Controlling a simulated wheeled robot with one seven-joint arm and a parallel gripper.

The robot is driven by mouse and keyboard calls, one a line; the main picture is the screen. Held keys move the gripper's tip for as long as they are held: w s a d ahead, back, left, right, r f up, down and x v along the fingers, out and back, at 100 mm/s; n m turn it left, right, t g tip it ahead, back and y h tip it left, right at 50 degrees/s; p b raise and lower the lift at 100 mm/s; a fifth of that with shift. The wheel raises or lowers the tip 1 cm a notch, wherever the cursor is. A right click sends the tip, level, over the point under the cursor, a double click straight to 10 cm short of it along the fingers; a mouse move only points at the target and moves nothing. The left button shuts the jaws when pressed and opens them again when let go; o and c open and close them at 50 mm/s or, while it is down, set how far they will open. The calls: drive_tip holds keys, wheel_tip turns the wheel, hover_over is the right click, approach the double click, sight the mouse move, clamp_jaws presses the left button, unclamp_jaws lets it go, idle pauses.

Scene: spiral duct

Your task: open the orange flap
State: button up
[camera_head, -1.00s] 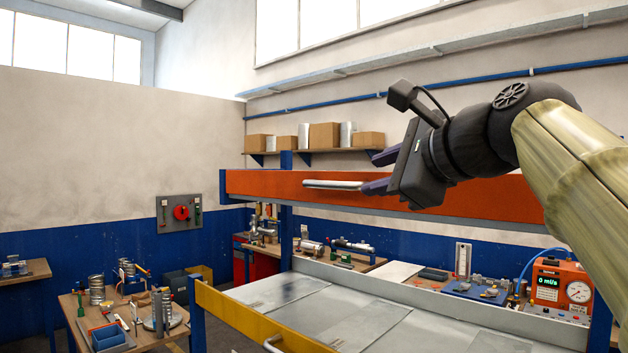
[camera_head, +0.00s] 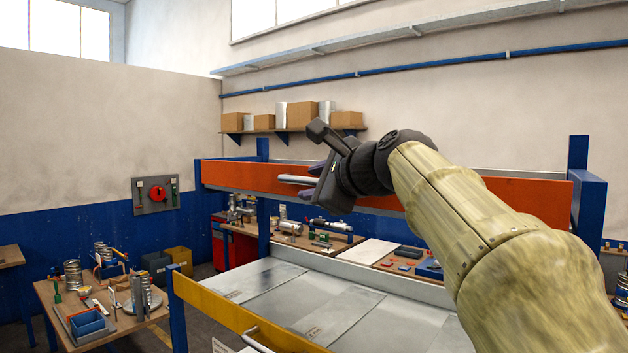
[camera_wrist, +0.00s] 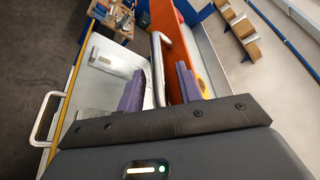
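The orange flap (camera_head: 237,174) is a long panel across the top front of a blue-posted bench, and it looks closed upright. A pale bar handle (camera_head: 296,180) sits on its front. My gripper (camera_head: 315,180) is at the handle's right part, which it partly hides in the head view. In the wrist view the purple fingers of my gripper (camera_wrist: 160,90) are apart, with the grey handle (camera_wrist: 172,50) running between them. The orange flap (camera_wrist: 168,18) is beyond the handle there. I cannot tell whether either finger touches the bar.
Below the flap is a yellow-fronted drawer (camera_head: 230,310) with grey metal sheets (camera_head: 330,295) and its own handle (camera_head: 255,338). A wooden table (camera_head: 130,328) with tools stands at left. A blue post (camera_head: 588,205) stands at right. Boxes (camera_head: 303,114) sit on a wall shelf.

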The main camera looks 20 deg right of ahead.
clamp_jaws()
drive_tip(key=shift+f+b, duration=0.2)
drive_tip(key=shift+b, duration=0.2)
wheel_tip(320, 180, down, 7)
drive_tip(key=n+t+y+b, duration=0.2)
drive_tip(key=n+t+b, duration=0.3)
drive_tip(key=n+b, duration=1)
drive_tip(key=shift+s+a+n+y+b, duration=0.3)
drive_tip(key=shift+a+b, duration=0.1)
drive_tip(key=shift+b, duration=5.7)
drive_tip(key=shift+r, duration=0.1)
